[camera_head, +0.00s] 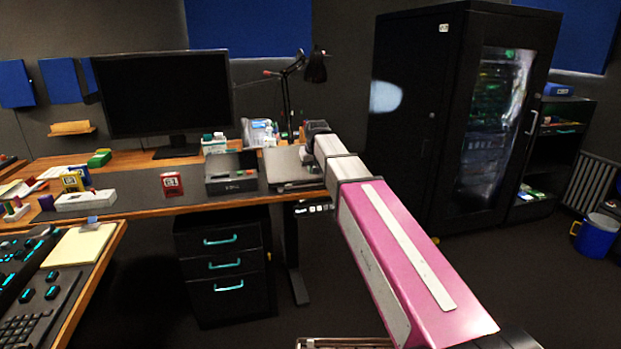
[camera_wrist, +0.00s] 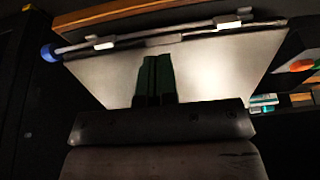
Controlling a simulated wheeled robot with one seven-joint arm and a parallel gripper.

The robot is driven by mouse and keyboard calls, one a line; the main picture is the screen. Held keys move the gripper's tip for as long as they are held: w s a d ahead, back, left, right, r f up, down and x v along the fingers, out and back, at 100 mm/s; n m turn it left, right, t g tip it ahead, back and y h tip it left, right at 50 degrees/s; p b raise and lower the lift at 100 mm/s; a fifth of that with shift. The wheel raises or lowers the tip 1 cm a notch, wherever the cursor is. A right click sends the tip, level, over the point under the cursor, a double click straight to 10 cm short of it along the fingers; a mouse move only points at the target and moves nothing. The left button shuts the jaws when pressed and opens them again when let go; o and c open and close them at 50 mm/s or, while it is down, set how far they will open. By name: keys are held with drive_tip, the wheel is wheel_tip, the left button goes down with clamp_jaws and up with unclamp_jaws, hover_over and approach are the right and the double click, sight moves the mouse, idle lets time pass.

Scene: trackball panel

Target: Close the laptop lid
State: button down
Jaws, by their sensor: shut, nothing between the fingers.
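The laptop (camera_head: 288,164) is a grey, flat-looking slab at the right end of the desk in the head view, partly hidden by my arm. In the wrist view a plain silver panel (camera_wrist: 225,70), which looks like the laptop's lid, fills the upper middle, with a bar along its far edge. My gripper (camera_wrist: 157,60) has its dark fingers together and empty, overlapping the panel in the picture. I cannot tell whether they touch it. In the head view the fingers are hidden. The lid's exact angle is unclear.
The desk (camera_head: 145,203) holds a monitor (camera_head: 165,95), a dark open box (camera_head: 230,172) left of the laptop, and bottles and a desk lamp (camera_head: 315,67) behind. A drawer unit (camera_head: 224,262) stands below. A black cabinet (camera_head: 415,125) stands right. Floor in front is clear.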

drive_tip(key=s+a+v, duration=0.1)
drive_tip(key=v, duration=0.7)
drive_tip(key=s+d+f+m+g, duration=0.1)
drive_tip(key=s+d+f, duration=0.6)
drive_tip(key=f, duration=0.4)
drive_tip(key=s+d+f+m+g, duration=0.1)
drive_tip(key=s+d+f, duration=0.6)
drive_tip(key=f, duration=0.5)
drive_tip(key=s+d+f+m+g+h, duration=0.1)
drive_tip(key=s+d+f, duration=0.5)
drive_tip(key=s+f, duration=0.3)
wheel_tip(320, 180, down, 3)
drive_tip(key=shift+s+d+f+g, duration=0.2)
drive_tip(key=shift+s+d+g, duration=0.05)
drive_tip(key=shift+d+g, duration=0.15)
